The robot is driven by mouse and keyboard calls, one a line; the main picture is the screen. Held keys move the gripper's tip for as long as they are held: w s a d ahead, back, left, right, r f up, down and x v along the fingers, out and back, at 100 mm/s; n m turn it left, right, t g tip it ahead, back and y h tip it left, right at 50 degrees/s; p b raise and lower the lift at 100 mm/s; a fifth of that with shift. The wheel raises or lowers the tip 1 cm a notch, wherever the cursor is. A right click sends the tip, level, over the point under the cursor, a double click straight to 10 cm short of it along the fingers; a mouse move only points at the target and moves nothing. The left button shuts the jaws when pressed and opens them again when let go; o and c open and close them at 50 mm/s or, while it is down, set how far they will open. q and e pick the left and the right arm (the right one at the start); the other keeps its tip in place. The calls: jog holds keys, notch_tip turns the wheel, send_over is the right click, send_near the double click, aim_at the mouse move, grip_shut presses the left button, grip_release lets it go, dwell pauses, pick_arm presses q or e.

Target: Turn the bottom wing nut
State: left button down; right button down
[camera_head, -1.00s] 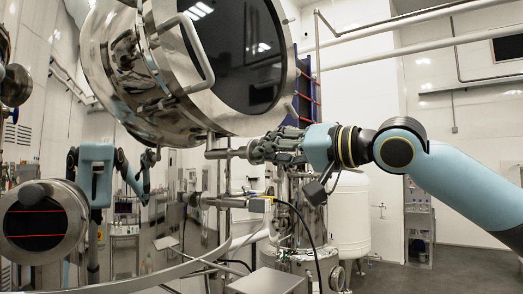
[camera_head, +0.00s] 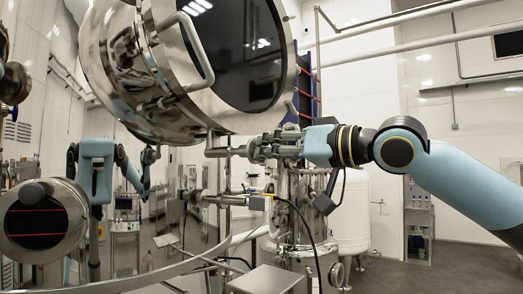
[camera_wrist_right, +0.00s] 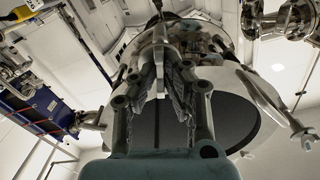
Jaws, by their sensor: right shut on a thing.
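The bottom wing nut is mostly hidden by my fingers. In the wrist view a pale metal piece (camera_wrist_right: 160,72) that looks like part of it sits between them. My right gripper (camera_head: 255,149) is shut on it below the large polished tank (camera_head: 150,110), with its arm coming in from the right. In the wrist view the right gripper's dark fingers (camera_wrist_right: 160,95) point up toward the tank's edge, on both sides of the metal piece. My left gripper cannot be made out.
A handle (camera_head: 195,48) curves out from the tank beside its dark round window (camera_head: 238,50). Pipes, a steel vessel (camera_head: 302,205) and a black cable (camera_head: 312,232) are below my right gripper. A white tank (camera_head: 350,215) stands behind. Open floor shows at the lower right.

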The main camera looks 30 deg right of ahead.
jog(key=shift+f+n, duration=0.1)
jog(key=shift+n, duration=0.5)
jog(key=shift+n, duration=1.2)
jog(key=shift+n, duration=0.8)
jog(key=c, duration=1.3)
grip_release()
notch_tip(320, 180, up, 10)
jog(key=shift+r, duration=0.1)
